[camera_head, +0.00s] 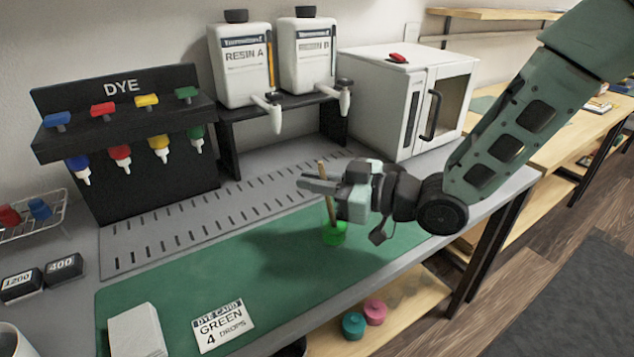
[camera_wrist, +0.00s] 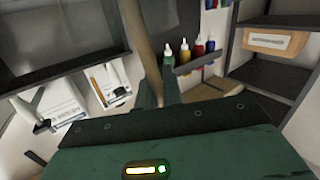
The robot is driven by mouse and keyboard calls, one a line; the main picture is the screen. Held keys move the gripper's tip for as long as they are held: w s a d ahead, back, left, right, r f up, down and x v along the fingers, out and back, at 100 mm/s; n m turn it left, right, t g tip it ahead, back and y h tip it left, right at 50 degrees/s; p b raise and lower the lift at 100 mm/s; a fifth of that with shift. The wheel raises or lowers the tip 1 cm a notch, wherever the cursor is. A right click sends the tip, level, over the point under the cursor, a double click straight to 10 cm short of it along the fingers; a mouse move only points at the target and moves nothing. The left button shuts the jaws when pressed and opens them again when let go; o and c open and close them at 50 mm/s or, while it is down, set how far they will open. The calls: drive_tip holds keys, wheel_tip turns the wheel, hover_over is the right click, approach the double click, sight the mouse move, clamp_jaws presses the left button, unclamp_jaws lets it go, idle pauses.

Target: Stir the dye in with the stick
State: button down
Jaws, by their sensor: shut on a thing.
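My gripper (camera_head: 322,186) is shut on a thin wooden stick (camera_head: 329,207) and holds it nearly upright, slightly tilted. The stick's lower end reaches down into a small green cup (camera_head: 334,235) on the green mat (camera_head: 270,257). The cup's contents look bright green; the stick's tip is hidden inside. In the wrist view the stick (camera_wrist: 141,40) runs up from between the jaws, and the cup is out of sight. A dye card (camera_head: 222,325) reading "GREEN 4 DROPS" lies on the mat at the front.
The dye rack (camera_head: 122,86) with blue, red, yellow and green bottles stands at the back left. Resin bottles (camera_head: 240,62) sit on a black stand right of it. A white oven (camera_head: 385,95) stands behind my gripper. A white block (camera_head: 137,332) is at the front left. The mid-left mat is clear.

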wheel_tip(320, 180, up, 6)
drive_tip(key=a+p, duration=0.1)
drive_tip(key=p, duration=0.3)
drive_tip(key=shift+a, duration=0.1)
idle(0.9)
wheel_tip(320, 180, up, 5)
drive_tip(key=p, duration=0.3)
drive_tip(key=shift+p, duration=0.35)
